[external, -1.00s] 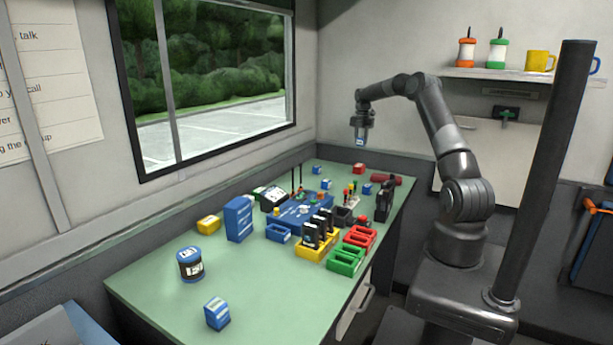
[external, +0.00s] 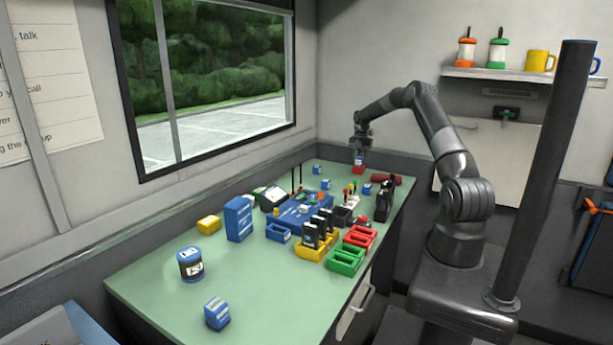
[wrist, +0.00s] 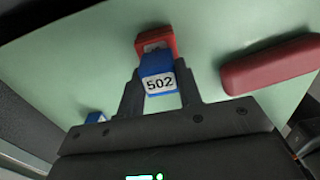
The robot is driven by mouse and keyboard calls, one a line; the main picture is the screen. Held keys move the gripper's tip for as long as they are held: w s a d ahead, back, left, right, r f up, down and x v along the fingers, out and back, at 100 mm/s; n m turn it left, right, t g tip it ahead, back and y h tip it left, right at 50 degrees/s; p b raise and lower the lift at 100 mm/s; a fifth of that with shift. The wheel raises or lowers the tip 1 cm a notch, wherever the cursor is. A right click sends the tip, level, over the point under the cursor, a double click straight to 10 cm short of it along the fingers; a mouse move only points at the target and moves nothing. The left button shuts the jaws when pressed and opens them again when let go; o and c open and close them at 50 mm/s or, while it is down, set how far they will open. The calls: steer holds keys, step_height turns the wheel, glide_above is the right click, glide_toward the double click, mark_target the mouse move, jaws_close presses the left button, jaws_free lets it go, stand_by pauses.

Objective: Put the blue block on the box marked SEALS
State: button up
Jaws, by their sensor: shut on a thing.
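My gripper (external: 359,156) is over the far end of the green table, pointing down, and is shut on a blue block. In the wrist view the blue block (wrist: 158,64) shows a white label reading 502 between the fingers (wrist: 159,76). A small red box-like thing (wrist: 157,40) with a pale grey middle lies just beyond the block and is partly covered by it. Red also shows right under the gripper in the external view (external: 358,169). I cannot tell whether block and red thing touch. I cannot read the word SEALS on anything.
A dark red rounded object (wrist: 270,65) lies to the right of the gripper. Another blue block (wrist: 95,117) is at lower left. Blue, yellow, red and green containers (external: 345,261) crowd the table's middle. The green table (external: 150,290) is mostly bare at the front left.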

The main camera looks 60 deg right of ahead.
steer(key=shift+f, duration=0.1)
steer(key=o, duration=1)
steer(key=shift+c, duration=0.2)
